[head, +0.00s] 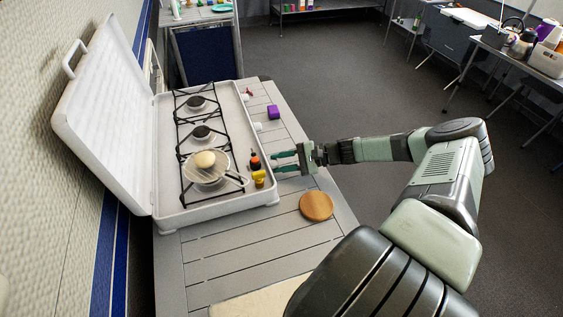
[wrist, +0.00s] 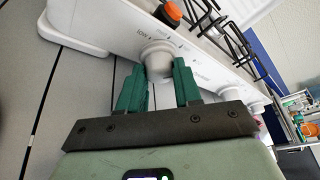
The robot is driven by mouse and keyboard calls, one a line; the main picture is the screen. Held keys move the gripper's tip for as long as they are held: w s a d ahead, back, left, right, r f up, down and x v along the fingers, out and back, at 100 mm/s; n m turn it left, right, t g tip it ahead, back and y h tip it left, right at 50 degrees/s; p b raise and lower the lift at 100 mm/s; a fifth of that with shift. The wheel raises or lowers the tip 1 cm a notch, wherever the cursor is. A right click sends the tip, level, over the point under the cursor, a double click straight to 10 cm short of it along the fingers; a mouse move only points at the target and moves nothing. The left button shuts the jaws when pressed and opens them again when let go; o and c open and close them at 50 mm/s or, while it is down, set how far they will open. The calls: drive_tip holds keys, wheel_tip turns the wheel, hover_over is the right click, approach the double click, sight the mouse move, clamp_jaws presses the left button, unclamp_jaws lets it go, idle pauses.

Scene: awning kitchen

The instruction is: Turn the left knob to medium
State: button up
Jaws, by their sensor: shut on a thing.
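The white stove (head: 228,213) stands on the slatted table with its lid open. Its left knob (wrist: 158,55) is white and round, on the front panel in the wrist view. My gripper (wrist: 160,85) has its green fingers on either side of this knob, shut on it. In the head view my gripper (head: 274,163) reaches the stove front from the right, and the left knob is hidden there. Small printed marks surround the knob, but its setting cannot be read. Another white knob (head: 257,126) sits farther along the panel; it also shows in the wrist view (wrist: 250,95).
A pan (head: 219,180) holding a pale round item sits on the nearest burner. An orange-and-black bottle (head: 255,161) and a yellow item (head: 258,179) are close to my gripper. A purple block (head: 273,112) and a round wooden board (head: 316,206) lie on the table. The near table is mostly clear.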

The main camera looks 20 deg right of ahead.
drive_tip(key=shift+d, duration=0.1)
drive_tip(key=o, duration=1)
drive_tip(key=shift+o, duration=0.2)
drive_tip(key=m+g, duration=0.1)
drive_tip(key=m, duration=0.1)
drive_tip(key=m+g, duration=0.1)
drive_tip(key=m, duration=0.1)
drive_tip(key=shift+w+r+g+h, duration=0.1)
drive_tip(key=shift+w+g+h, duration=0.1)
drive_tip(key=shift+g+h, duration=0.2)
drive_tip(key=v, duration=1)
drive_tip(key=shift+w+d+r, duration=0.15)
drive_tip(key=shift+d+r, duration=0.05)
drive_tip(key=shift+r, duration=0.45)
drive_tip(key=w+a+r+n+h, duration=0.3)
drive_tip(key=a+r, duration=0.3)
drive_tip(key=r, duration=0.6)
drive_tip(key=w+a+r+n+h, duration=0.3)
drive_tip(key=a+r+n+h, duration=0.2)
drive_tip(key=r, duration=0.7)
drive_tip(key=shift+a+r+n+h, duration=0.25)
drive_tip(key=shift+a+n+h, duration=0.15)
drive_tip(key=shift+a+h, duration=0.1)
